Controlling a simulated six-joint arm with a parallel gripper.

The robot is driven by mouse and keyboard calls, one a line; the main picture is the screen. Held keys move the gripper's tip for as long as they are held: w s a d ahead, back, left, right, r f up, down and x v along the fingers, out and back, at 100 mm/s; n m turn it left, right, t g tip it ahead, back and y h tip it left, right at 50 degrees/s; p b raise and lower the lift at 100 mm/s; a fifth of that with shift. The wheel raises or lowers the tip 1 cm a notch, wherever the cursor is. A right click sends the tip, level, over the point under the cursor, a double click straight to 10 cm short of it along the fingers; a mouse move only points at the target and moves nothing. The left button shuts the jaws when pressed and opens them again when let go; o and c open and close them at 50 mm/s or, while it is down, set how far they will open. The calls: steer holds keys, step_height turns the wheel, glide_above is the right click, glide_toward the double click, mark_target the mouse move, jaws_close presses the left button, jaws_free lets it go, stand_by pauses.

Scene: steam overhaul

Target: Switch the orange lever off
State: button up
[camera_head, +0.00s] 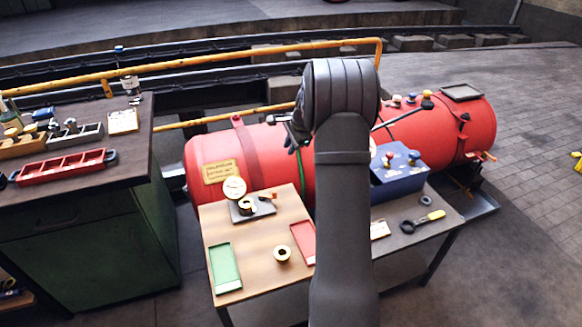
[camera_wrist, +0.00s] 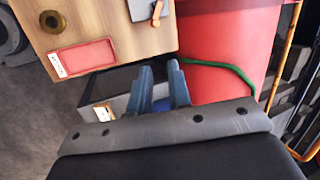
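A small lever with an orange handle (camera_head: 268,196) sits on a dark base plate (camera_head: 264,209) beside a brass fitting, on the wooden tabletop. In the wrist view an orange-brown handle (camera_wrist: 157,12) shows on the plate at the top edge, partly cut off. My gripper (camera_head: 292,131) is above the red boiler, beyond the wooden tabletop, partly hidden by my arm. In the wrist view its two fingers (camera_wrist: 160,68) stand apart with an empty gap, away from the lever. The lever's exact position is too small to tell.
The wooden tabletop (camera_head: 255,248) carries a green tray (camera_head: 224,267), a red tray (camera_head: 304,241) and a brass ring (camera_head: 282,254). A white gauge (camera_head: 234,187) stands by the lever. The red boiler (camera_head: 209,153) lies behind; a blue box (camera_head: 401,180) stands right.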

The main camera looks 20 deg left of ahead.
steer(key=w+a+f+n, duration=0.1)
steer(key=f+n, duration=0.1)
steer(key=w+a+f+n, duration=0.1)
steer(key=a+f+n, duration=0.1)
steer(key=f+n, duration=0.1)
steer(key=w+a+f+n+h, duration=0.1)
steer(key=a+f+n, duration=0.1)
steer(key=f, duration=0.1)
steer(key=shift+w+f+t, duration=0.1)
steer(key=shift+w+t, duration=0.05)
steer(key=shift+t, duration=0.25)
jaws_close()
steer(key=w+a+f+n, duration=0.2)
steer(key=a+f+n, duration=0.3)
steer(key=f+n, duration=0.4)
steer(key=shift+a+t+h, duration=0.3)
steer(key=shift+t, duration=0.1)
steer(key=shift+f, duration=0.1)
steer(key=x, duration=1)
steer(key=shift+s+d, duration=1.4)
steer(key=shift+s, duration=0.1)
